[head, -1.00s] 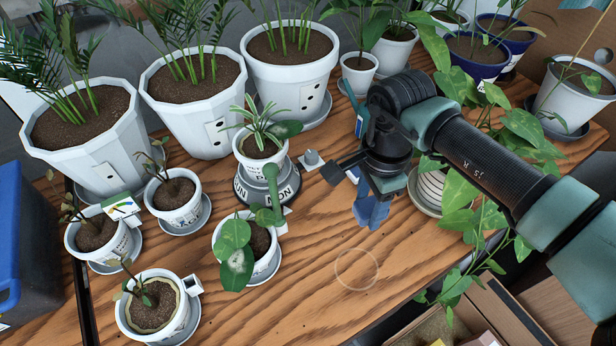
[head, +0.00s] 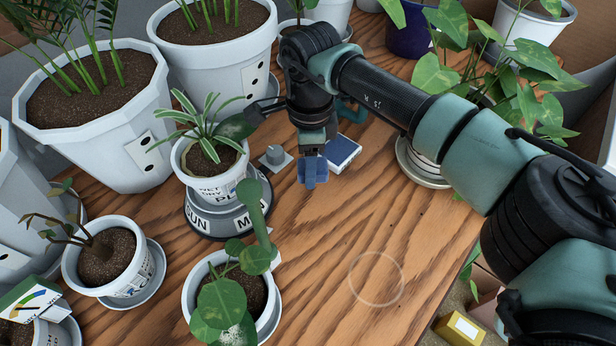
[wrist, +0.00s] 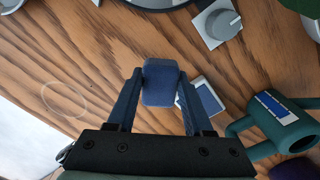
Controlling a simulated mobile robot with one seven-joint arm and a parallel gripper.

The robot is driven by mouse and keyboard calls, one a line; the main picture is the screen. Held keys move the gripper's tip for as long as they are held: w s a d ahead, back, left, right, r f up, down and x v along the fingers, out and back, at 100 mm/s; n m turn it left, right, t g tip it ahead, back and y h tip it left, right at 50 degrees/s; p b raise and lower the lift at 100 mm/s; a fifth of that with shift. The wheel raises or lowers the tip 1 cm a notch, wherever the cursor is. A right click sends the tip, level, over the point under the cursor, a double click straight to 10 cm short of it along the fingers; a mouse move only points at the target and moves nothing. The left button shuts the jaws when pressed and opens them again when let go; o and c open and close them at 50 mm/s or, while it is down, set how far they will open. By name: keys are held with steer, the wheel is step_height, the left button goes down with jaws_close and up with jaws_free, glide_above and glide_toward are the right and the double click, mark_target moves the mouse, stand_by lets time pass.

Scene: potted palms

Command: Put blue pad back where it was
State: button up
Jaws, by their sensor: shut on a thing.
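The blue pad (wrist: 161,82) is a small rounded block between my two fingertips in the wrist view. My gripper (wrist: 157,90) is shut on it. In the head view my gripper (head: 312,168) points down over the wooden table, right of the grey knob (head: 275,158). The pad itself is hard to tell from the blue fingers there. A flat white-edged blue box (head: 343,152) lies on the table just right of and behind my gripper; it also shows partly behind a finger in the wrist view (wrist: 208,98). I cannot tell the pad's exact height above the table.
A small plant in a white pot (head: 207,175) stands on a grey dial base (head: 222,222) to the left. A leafy pot (head: 238,292) stands nearer. A teal handled object (wrist: 285,125) is beside the box. A faint ring (head: 376,279) marks the clear table front (head: 340,240).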

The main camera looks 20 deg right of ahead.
steer(key=shift+f, duration=1.9)
steer(key=shift+b, duration=0.3)
steer(key=shift+f, duration=0.2)
steer(key=o, duration=1.2)
steer(key=shift+r, duration=0.1)
step_height(320, 180, up, 12)
steer(key=shift+r+p, duration=0.15)
steer(key=shift+p, duration=0.75)
steer(key=shift+d, duration=0.1)
